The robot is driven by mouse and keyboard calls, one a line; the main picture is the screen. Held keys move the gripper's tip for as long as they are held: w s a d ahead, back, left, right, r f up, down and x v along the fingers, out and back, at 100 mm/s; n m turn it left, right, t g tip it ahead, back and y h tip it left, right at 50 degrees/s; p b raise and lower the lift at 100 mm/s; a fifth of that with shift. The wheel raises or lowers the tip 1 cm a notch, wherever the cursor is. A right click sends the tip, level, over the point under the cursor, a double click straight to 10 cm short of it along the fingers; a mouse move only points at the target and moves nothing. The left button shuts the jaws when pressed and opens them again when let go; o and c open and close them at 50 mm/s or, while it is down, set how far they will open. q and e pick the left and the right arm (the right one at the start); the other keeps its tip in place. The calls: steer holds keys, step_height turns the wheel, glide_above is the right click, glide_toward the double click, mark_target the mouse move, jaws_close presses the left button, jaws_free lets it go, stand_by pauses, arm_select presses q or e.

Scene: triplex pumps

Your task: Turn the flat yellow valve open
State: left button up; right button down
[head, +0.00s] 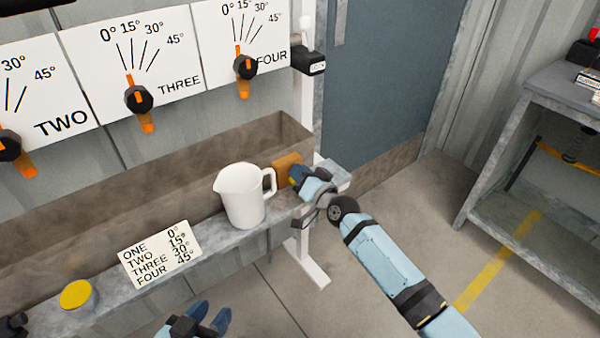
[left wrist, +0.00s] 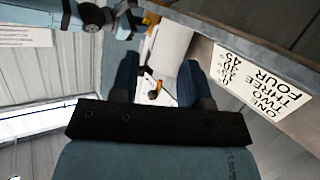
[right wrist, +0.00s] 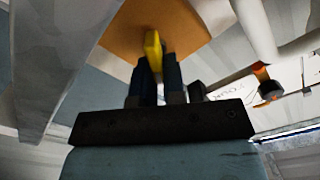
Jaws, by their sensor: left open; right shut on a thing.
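The flat yellow valve (right wrist: 152,48) shows in the right wrist view as a thin yellow piece in front of an orange-brown block (right wrist: 155,18). My right gripper (right wrist: 157,72) is shut on it. In the head view, my right gripper (head: 297,176) is at the orange-brown block (head: 285,166) at the right end of the trough, and it mostly hides the valve. My left gripper (head: 210,318) is open and empty in front of the ledge, at the bottom of the head view. Its open fingers also show in the left wrist view (left wrist: 158,82).
A white jug (head: 240,200) stands on the ledge, close left of my right gripper. A card with angles (head: 160,254) and a round yellow-topped piece (head: 77,294) are further left. Dials with orange pointers (head: 139,98) line the wall. A metal shelf (head: 560,90) stands right.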

arm_select(q)
steer(key=shift+d+r, duration=0.1)
arm_select(e)
steer(key=c, duration=1.2)
jaws_free()
steer(key=shift+s, duration=0.1)
steer(key=shift+s+d, duration=0.15)
steer(key=shift+d, duration=0.05)
arm_select(q)
steer(key=shift+s+a+f+g+y+p, duration=0.3)
steer(key=shift+a+f+g+p, duration=0.1)
steer(key=shift+f+p, duration=0.3)
steer(key=shift+s+a+f+g+y+p, duration=0.2)
steer(key=shift+s+a+f+g+p, duration=0.15)
steer(key=shift+f+p, duration=0.25)
arm_select(e)
steer(key=v, duration=1.3)
steer(key=shift+s+d, duration=0.1)
steer(key=shift+s, duration=0.05)
